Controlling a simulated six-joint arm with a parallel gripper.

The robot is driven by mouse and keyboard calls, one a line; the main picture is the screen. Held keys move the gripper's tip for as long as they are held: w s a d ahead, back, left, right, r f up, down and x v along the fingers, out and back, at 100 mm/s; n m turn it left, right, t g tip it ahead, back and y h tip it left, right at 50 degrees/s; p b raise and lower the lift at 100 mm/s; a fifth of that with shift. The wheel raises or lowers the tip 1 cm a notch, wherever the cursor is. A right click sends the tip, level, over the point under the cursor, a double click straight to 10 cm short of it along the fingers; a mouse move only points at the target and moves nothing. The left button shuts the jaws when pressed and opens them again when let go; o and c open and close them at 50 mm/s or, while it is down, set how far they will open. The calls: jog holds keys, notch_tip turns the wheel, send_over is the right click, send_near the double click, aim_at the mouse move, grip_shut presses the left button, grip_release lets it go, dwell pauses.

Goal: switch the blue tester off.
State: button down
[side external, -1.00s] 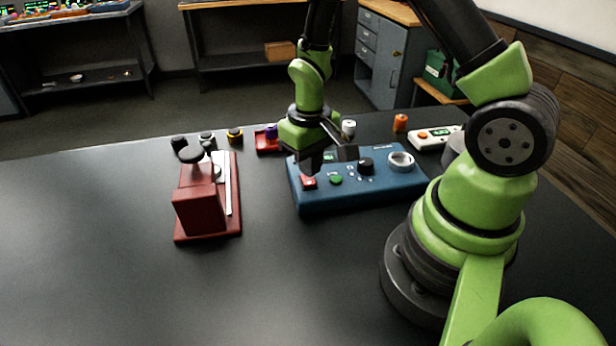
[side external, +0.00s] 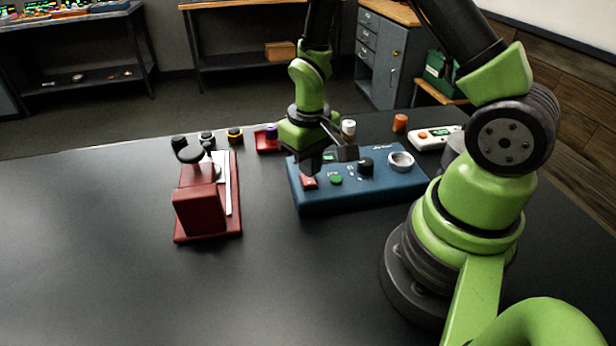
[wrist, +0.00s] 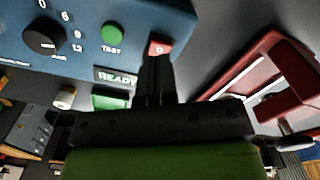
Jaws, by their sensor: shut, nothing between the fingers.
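The blue tester (side external: 360,192) stands on the dark table in the middle of the side view. On its top are a red rocker switch (side external: 309,182), a green button (side external: 336,180), a black knob (side external: 366,166) and a silver ring-shaped part (side external: 401,160). In the wrist view the red switch (wrist: 160,47) shows beside the green TEST button (wrist: 112,35) and a display reading READY (wrist: 116,77). My gripper (side external: 311,172) is shut and empty, pointing down with its tips at the red switch. Whether the tips touch it, I cannot tell.
A dark red press-like fixture (side external: 200,208) stands left of the tester. Several small coloured parts line the table's back edge, with an orange cylinder (side external: 400,123) and a white handheld device (side external: 433,137) at the back right. The front left of the table is clear.

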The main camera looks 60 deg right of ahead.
aim_at(309, 183)
jog(key=shift+f, duration=1.25)
dwell(0.4)
jog(key=shift+r, duration=3.55)
jog(key=shift+r, duration=0.2)
jog(key=s+a+r+t+y, duration=0.1)
jog(key=s+a+r+t, duration=0.2)
jog(key=s+r, duration=0.3)
jog(key=s+a+r+m+t+y, duration=0.1)
jog(key=s+a+r+t, duration=0.2)
jog(key=r, duration=1)
jog(key=shift+s+a+t, duration=0.4)
jog(key=shift+s+t, duration=0.2)
jog(key=shift+s, duration=0.8)
